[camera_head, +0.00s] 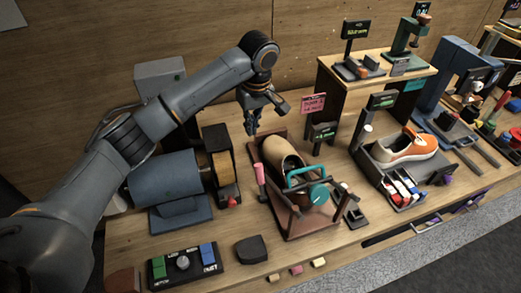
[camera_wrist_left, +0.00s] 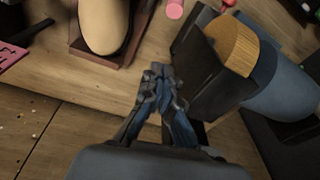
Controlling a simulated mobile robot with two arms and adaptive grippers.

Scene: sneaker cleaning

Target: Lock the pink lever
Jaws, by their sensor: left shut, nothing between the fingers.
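The pink lever (camera_head: 260,174) stands upright at the left side of the reddish-brown shoe fixture (camera_head: 310,225). Its round pink end (camera_wrist_left: 175,9) also shows at the top edge of the wrist view. A beige shoe form (camera_head: 280,154) lies in the fixture, with a teal handle (camera_head: 306,171) at its front; the form shows in the wrist view (camera_wrist_left: 103,22) too. My left gripper (camera_head: 251,129) is above and behind the lever, apart from it. In the wrist view its fingertips (camera_wrist_left: 158,74) are together with nothing between them. My right gripper is not in view.
A blue motor with a brush wheel (camera_head: 170,178) stands left of the fixture. A button panel (camera_head: 184,264) and a dark block (camera_head: 251,249) are in front. A pink sign (camera_head: 313,103) stands behind. An orange-and-white sneaker (camera_head: 405,147) sits at another station to the right.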

